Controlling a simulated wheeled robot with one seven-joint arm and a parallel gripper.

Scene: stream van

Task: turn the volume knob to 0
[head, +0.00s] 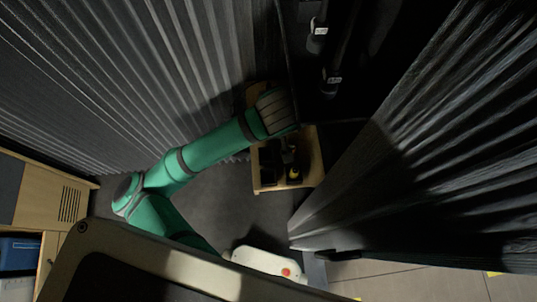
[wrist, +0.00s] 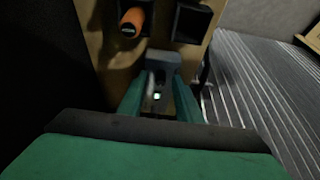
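My gripper (wrist: 160,85) points at the wooden stand in the wrist view, with its two green fingers apart along their length. A grey block (wrist: 163,59) lies at the fingertips, and a small lit spot (wrist: 157,96) shows between the fingers. I cannot tell whether the fingertips touch the block. I cannot make out the volume knob for certain; the gripper hides part of that area. In the head view, my green arm reaches over the wooden stand (head: 262,187), and the fingertips are hidden.
The stand has dark compartments. One holds an orange-topped item (wrist: 132,20); another dark compartment (wrist: 190,22) is beside it. A dark panel with white-labelled parts (head: 320,31) is above the stand. Pleated dark curtains (head: 430,150) close in on both sides. A blue bin (head: 20,253) is at lower left.

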